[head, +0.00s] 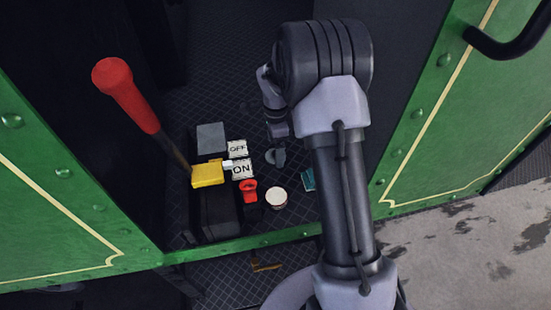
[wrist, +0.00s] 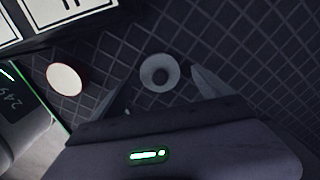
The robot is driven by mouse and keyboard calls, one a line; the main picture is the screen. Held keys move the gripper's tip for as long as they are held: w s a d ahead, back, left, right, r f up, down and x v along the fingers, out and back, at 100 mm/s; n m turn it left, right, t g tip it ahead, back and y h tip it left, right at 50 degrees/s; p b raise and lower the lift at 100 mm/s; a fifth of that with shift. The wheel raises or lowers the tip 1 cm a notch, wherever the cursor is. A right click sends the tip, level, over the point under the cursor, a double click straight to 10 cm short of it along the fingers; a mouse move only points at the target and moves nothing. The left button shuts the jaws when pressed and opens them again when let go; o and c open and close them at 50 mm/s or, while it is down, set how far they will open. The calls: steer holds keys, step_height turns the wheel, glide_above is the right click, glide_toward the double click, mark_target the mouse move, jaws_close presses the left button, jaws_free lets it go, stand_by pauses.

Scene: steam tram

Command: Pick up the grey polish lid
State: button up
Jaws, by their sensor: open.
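The grey polish lid (wrist: 160,72) is a small round grey disc with a darker centre, lying on the dark ribbed floor in the wrist view. My gripper (wrist: 162,92) is open and empty, with one finger to each side of the lid in the picture. The lid appears to be below the fingertips, not held; the exact gap cannot be told. In the head view my gripper (head: 278,147) points down over the floor, right of the ON and OFF signs, and largely hides the lid's spot.
A cream-topped round tin (head: 276,197) stands close by and shows in the wrist view (wrist: 66,79). Near it are a red object (head: 249,190), the ON sign (head: 242,169), the OFF sign (head: 237,149), a yellow block (head: 207,175), a red-handled lever (head: 125,93) and a teal object (head: 308,180).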

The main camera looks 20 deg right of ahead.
step_height(320, 180, down, 2)
steer(key=shift+f, duration=0.1)
steer(key=shift+r, duration=0.2)
steer(key=shift+c, duration=1.2)
steer(key=c, duration=1.1)
